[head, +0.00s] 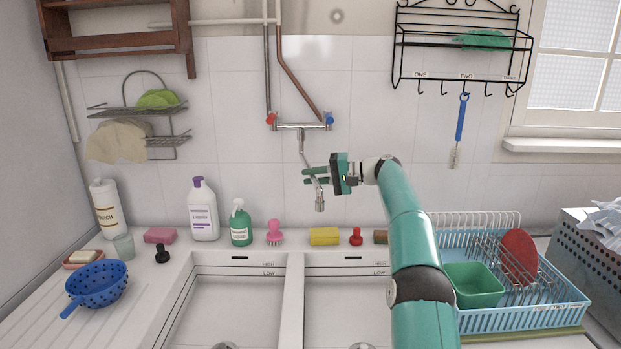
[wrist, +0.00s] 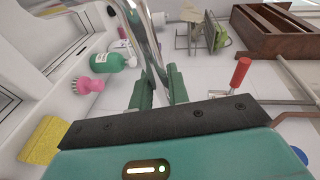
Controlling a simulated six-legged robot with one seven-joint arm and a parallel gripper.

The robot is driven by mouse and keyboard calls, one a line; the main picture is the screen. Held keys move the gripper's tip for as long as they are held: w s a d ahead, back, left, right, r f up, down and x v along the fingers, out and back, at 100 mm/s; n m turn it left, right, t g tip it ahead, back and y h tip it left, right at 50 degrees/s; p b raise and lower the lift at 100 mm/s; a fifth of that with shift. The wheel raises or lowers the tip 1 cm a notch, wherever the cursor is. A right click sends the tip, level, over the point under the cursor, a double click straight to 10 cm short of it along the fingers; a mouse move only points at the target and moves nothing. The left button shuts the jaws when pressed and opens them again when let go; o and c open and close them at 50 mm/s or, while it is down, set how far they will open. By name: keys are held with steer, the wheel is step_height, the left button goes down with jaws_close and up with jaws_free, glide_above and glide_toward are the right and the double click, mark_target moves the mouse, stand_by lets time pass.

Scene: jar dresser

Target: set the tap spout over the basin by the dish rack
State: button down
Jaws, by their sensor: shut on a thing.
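The chrome tap spout (head: 310,183) hangs from the wall mixer (head: 300,126), and its outlet end points down in the head view. The outlet appears above the left part of the right basin (head: 345,300), the one by the blue dish rack (head: 520,317), just right of the divider. My gripper (head: 311,175) reaches in from the right and is shut on the spout. In the wrist view the green fingers (wrist: 160,88) sit on either side of the shiny spout pipe (wrist: 144,40). The left basin (head: 230,305) is empty.
Along the back ledge stand a green soap bottle (head: 241,226), a pink brush (head: 274,234), a yellow sponge (head: 324,236) and a red-topped stopper (head: 356,237). A blue colander (head: 97,287) sits at left. A wire rack (head: 462,45) hangs above right.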

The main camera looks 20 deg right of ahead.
steer(key=shift+s+d+r, duration=0.1)
steer(key=shift+d, duration=0.5)
steer(key=shift+s, duration=0.15)
